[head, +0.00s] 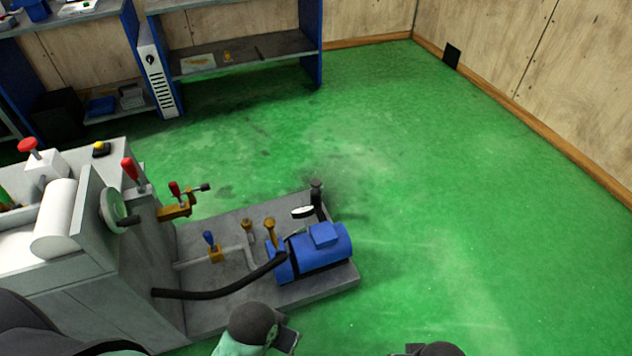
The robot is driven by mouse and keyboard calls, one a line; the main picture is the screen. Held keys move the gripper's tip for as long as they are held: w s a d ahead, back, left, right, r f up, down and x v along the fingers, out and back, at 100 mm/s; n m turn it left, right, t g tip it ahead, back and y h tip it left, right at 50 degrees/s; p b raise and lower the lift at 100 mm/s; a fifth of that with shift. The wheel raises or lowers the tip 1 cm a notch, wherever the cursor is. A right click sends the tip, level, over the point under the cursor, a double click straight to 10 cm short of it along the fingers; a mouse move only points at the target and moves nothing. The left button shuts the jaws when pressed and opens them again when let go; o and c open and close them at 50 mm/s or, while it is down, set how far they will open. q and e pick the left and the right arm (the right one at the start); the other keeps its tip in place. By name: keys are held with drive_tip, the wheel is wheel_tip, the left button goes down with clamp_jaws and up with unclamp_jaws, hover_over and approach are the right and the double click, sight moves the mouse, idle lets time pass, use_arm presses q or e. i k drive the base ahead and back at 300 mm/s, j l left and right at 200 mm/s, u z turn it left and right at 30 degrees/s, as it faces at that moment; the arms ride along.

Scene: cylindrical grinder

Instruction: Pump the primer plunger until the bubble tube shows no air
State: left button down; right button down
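A blue pump unit (322,256) sits on a grey base plate (215,315) beside the grinder. A black post with a round knob (316,192) stands behind it, beside a pale round gauge face (303,211). Two brass-coloured upright fittings, a taller one (270,230) and a shorter one (248,226), stand at the pump's left. I cannot tell for sure which part is the primer plunger, and I cannot make out a bubble tube. My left gripper (287,341) is at the bottom edge, in front of the plate and apart from the pump. My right gripper (415,349) is barely in view at the bottom.
A black hose (225,291) runs from the pump to the grinder body (110,290). A blue-handled valve (211,245) and red-knobbed levers (131,170) stick up nearby. A blue-framed shelf (245,55) stands at the back. The green floor (480,220) at right is clear.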

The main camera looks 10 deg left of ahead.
sight(315, 183)
drive_tip(key=i+l+u, duration=0.4)
drive_tip(key=i+l, duration=0.2)
drive_tip(key=i+l+u, duration=0.15)
drive_tip(key=i+l, duration=0.2)
drive_tip(key=i+l+u, duration=0.2)
drive_tip(key=l, duration=0.2)
drive_tip(key=i+l+u, duration=0.2)
drive_tip(key=l, duration=0.25)
drive_tip(key=i+l+u, duration=0.2)
drive_tip(key=i+l, duration=0.15)
drive_tip(key=l, duration=0.15)
